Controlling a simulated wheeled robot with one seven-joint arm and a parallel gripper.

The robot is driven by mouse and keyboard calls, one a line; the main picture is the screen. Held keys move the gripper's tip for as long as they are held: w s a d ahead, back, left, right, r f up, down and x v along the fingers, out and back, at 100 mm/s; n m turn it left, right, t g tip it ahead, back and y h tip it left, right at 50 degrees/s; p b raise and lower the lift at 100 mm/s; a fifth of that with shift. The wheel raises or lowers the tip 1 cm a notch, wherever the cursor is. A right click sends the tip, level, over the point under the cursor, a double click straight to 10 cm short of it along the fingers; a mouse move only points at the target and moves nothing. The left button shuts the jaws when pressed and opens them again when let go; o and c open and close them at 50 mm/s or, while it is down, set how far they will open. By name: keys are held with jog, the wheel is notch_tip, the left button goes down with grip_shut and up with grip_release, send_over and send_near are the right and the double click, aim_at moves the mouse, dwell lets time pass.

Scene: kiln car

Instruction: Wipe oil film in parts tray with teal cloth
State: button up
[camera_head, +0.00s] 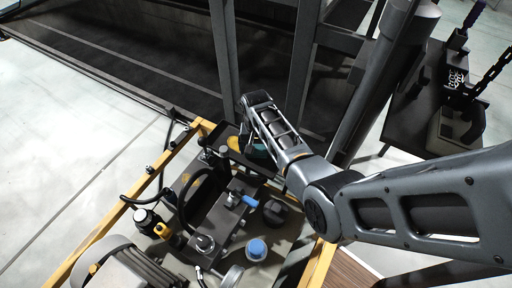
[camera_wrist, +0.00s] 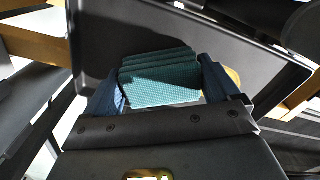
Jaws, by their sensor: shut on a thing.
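The teal cloth (camera_wrist: 160,78) is a folded, ribbed pad between the two blue fingers of my gripper (camera_wrist: 163,88) in the wrist view. My gripper is shut on it. The dark parts tray (camera_wrist: 215,30) lies beneath the cloth, with its raised rim across the top and right. I cannot tell whether the cloth touches the tray floor. An amber patch, which looks like the oil film (camera_wrist: 233,76), shows partly beside the right finger. In the head view the amber patch (camera_head: 233,143) sits just left of my gripper, and my arm hides much of the tray.
A yellow-framed machine (camera_head: 100,228) with hoses, valves and a blue cap (camera_head: 256,249) fills the front. Grey uprights (camera_head: 302,60) stand close behind my gripper. A dark bench (camera_head: 425,115) with a chain is at right. Pale floor lies open at left.

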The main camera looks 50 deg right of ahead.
aim_at(233, 144)
jog(key=shift+f, duration=0.35)
dwell(0.4)
jog(key=shift+w+a+b, duration=0.1)
jog(key=shift+w+b, duration=0.4)
jog(key=shift+b, duration=0.1)
jog(key=shift+w+a+f+b, duration=0.15)
jog(key=shift+w+b, duration=0.35)
jog(key=shift+w, duration=0.3)
jog(key=shift+w+a+r+b, duration=0.15)
jog(key=shift+w+b, duration=0.35)
jog(key=shift+w, duration=0.3)
jog(key=shift+w+a, duration=0.1)
jog(key=shift+w, duration=0.2)
jog(key=w+b, duration=0.3)
jog(key=shift+a+f, duration=0.15)
jog(key=shift+a, duration=0.15)
jog(key=shift+w+a+r+b, duration=0.1)
jog(key=shift+w+b, duration=0.15)
jog(key=shift+w, duration=0.2)
jog(key=shift+w+a+r+b, duration=0.1)
jog(key=shift+w+b, duration=0.15)
jog(key=shift+w, duration=0.2)
